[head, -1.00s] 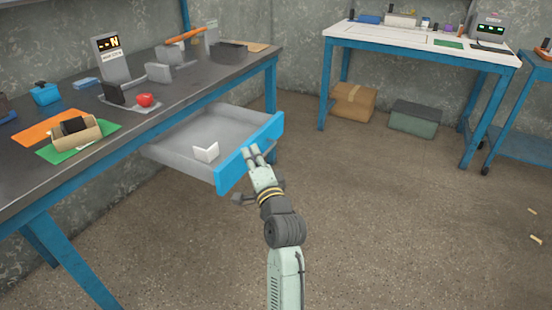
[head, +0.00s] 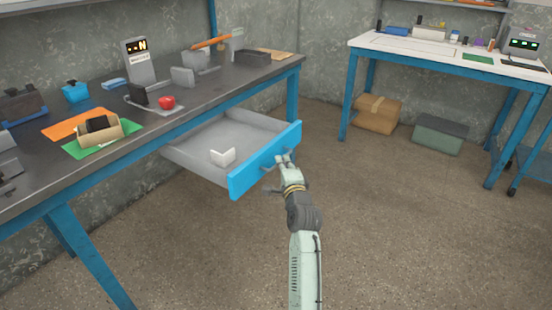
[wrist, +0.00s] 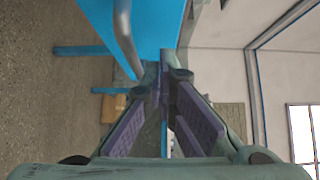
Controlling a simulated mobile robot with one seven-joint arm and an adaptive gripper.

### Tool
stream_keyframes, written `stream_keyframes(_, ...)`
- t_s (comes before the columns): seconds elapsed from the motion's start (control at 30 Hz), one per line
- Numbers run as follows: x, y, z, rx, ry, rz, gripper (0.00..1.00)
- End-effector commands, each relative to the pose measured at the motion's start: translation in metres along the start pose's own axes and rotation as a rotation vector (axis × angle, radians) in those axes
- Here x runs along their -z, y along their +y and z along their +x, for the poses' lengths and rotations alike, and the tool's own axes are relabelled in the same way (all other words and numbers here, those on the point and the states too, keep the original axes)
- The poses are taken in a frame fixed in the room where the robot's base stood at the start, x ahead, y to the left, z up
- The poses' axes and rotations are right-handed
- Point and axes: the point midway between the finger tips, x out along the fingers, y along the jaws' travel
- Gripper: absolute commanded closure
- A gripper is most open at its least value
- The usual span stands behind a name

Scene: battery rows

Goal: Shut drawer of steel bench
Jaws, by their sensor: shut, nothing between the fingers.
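The steel bench (head: 215,85) has a dark top and blue legs. Its drawer (head: 236,131) stands pulled out, with a grey tray and a blue front (head: 255,168). A small white angled piece (head: 222,156) lies inside the drawer. My gripper (head: 284,158) is at the outer face of the drawer front, right of its middle, near the handle. In the wrist view the blue front (wrist: 155,28) and a metal handle bar (wrist: 124,38) lie just ahead of my closed fingertips (wrist: 164,66). The fingers hold nothing. Whether they touch the front I cannot tell.
On the bench lie a red object (head: 167,103), an open cardboard box (head: 97,134) on a green sheet, and a display unit (head: 138,62). A white-topped table (head: 430,52) stands at the back right, with boxes (head: 377,114) beneath. The floor right of the drawer is clear.

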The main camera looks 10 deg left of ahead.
Motion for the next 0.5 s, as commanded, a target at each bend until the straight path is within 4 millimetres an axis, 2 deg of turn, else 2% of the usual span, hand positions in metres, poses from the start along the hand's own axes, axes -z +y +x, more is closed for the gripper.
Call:
stream_keyframes(0.03,-0.008,-0.002,0.006,-0.002,-0.005,-0.001,1.00)
stream_keyframes(0.13,-0.014,-0.001,0.013,-0.002,-0.003,0.000,1.00)
stream_keyframes(0.5,-0.020,0.000,0.018,0.000,-0.001,0.000,1.00)
